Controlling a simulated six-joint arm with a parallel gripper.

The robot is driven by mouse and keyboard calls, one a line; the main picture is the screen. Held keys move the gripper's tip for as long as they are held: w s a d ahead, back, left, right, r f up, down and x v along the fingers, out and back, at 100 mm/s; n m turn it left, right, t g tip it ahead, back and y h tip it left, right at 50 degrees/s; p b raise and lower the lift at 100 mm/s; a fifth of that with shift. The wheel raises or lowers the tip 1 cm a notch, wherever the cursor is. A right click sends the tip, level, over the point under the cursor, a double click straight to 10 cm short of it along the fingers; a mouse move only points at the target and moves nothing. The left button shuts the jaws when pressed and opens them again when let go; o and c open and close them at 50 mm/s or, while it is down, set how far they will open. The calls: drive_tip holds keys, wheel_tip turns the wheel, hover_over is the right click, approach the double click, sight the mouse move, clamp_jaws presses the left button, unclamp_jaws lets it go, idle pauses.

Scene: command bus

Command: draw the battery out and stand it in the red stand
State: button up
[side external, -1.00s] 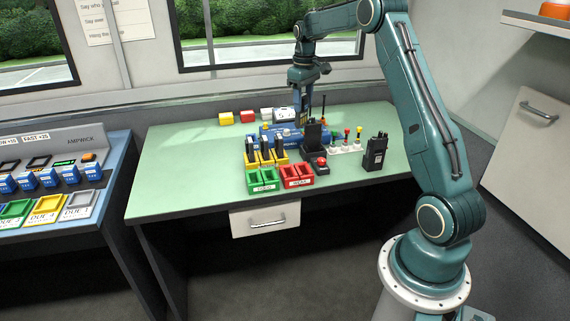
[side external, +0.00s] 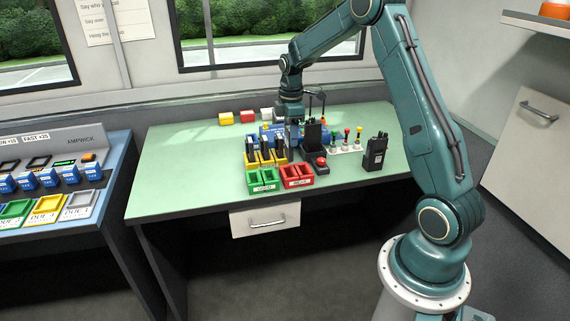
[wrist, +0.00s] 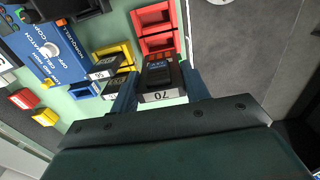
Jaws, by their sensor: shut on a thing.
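The battery (wrist: 160,97), a dark block with a pale label reading 70, sits between the two fingers of my gripper (wrist: 160,88) in the wrist view. My gripper is shut on it. In the side view my gripper (side external: 291,133) is low over the bench, by the row of yellow holders (side external: 266,160). I cannot tell whether the battery's foot is still inside a holder. The red stand (side external: 297,182), with two compartments and a white label, is at the bench's front. It also shows in the wrist view (wrist: 135,22), its visible compartments empty.
Other dark batteries (wrist: 104,66) stand beside the held one. A green stand (side external: 263,187) is left of the red one. A blue unit (wrist: 35,45) is behind the holders. A black radio (side external: 375,152) and red button (side external: 321,162) are to the right.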

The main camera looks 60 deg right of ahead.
sight(291, 155)
drive_tip(key=shift+f, duration=0.15)
drive_tip(key=shift+f, duration=2)
drive_tip(key=shift+f, duration=2.1)
idle(0.8)
drive_tip(key=o, duration=1.4)
drive_tip(key=shift+o, duration=0.2)
drive_tip(key=shift+r, duration=0.15)
drive_tip(key=shift+r, duration=3.4)
